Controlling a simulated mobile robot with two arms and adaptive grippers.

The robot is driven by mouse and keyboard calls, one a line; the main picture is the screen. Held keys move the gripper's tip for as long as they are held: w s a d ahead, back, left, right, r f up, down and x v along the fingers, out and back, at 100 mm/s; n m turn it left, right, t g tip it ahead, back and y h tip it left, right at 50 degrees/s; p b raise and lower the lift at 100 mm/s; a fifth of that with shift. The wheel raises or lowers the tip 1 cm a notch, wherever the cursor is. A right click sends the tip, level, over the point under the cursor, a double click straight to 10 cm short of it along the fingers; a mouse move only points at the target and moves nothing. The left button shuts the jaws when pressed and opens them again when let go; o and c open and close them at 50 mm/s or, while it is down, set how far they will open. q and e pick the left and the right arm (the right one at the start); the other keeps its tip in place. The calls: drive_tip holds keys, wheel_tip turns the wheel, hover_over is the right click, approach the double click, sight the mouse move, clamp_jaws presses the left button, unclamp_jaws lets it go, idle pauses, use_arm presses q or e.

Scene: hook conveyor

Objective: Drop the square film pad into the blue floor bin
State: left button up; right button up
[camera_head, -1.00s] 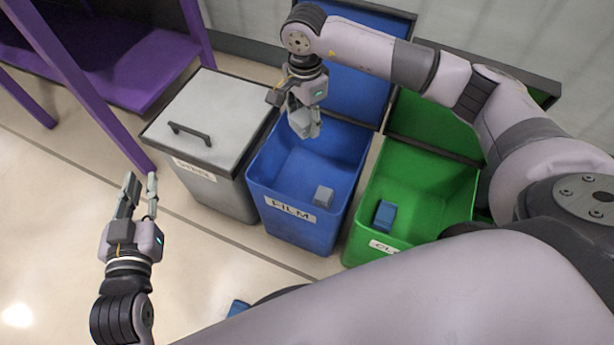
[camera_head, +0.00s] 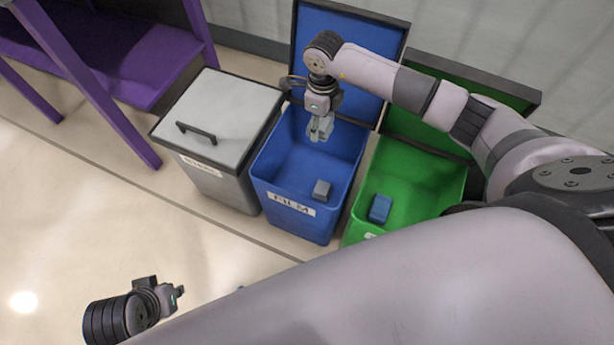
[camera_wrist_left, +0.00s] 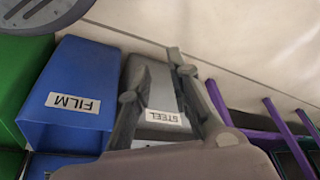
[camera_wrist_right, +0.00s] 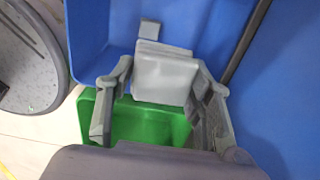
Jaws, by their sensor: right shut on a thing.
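The square film pad is a light grey block (camera_wrist_right: 163,78), held between the fingers of my right gripper (camera_wrist_right: 158,90) in the right wrist view. In the head view my right gripper (camera_head: 321,130) points down over the back part of the open blue floor bin (camera_head: 290,207), labelled FILM; the pad is small and partly hidden there. Another grey block (camera_head: 321,190) lies inside this bin, near its front. My left gripper (camera_wrist_left: 160,68) is open and empty in the left wrist view, in front of the bins; its fingers are hard to see in the head view.
A grey lidded bin (camera_head: 222,115) labelled STEEL stands left of the blue bin, its lid shut. An open green bin (camera_head: 425,190) on the right holds a blue block (camera_head: 380,208). The blue lid (camera_head: 345,50) stands raised behind. A purple frame (camera_head: 105,100) is at the left.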

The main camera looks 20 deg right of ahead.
wheel_tip(320, 180, down, 2)
drive_tip(key=shift+f+b, duration=0.15)
drive_tip(key=shift+b, duration=0.55)
drive_tip(key=shift+f+b, duration=0.6)
drive_tip(key=shift+f, duration=0.15)
use_arm(q)
drive_tip(key=w+d+r+t+h+b, duration=0.1)
drive_tip(key=w+d+r+t, duration=0.1)
drive_tip(key=w, duration=0.5)
drive_tip(key=shift+w+d+r+t, duration=0.2)
drive_tip(key=shift+r+t, duration=0.3)
drive_tip(key=shift+t, duration=0.8)
use_arm(e)
drive_tip(key=shift+f, duration=0.7)
drive_tip(key=o, duration=1)
use_arm(q)
drive_tip(key=shift+s, duration=0.1)
use_arm(e)
wheel_tip(320, 180, up, 12)
